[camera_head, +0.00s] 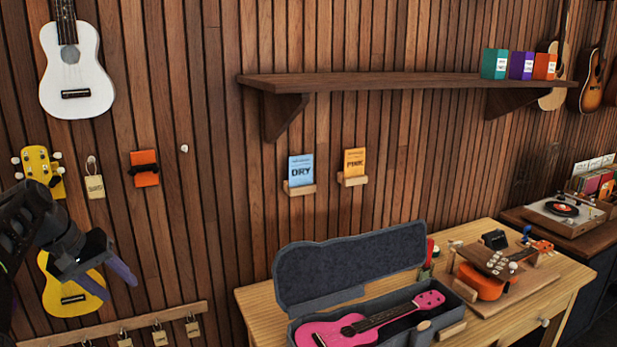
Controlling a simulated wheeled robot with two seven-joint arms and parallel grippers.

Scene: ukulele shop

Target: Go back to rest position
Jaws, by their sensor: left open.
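My left gripper (108,271) is at the left of the head view, in front of the lower part of a yellow ukulele (70,288) on the wall. Its fingers are apart and nothing shows between them. My left arm comes in from the left edge and hides the middle of that ukulele. My right gripper is not in the view.
A wooden table (262,302) holds an open grey case (350,262) with a pink ukulele (370,323) in it. An orange ukulele (482,283) lies on a board at the right. A long shelf (400,82) juts from the wall. Hooks with tags (159,335) line a low rail.

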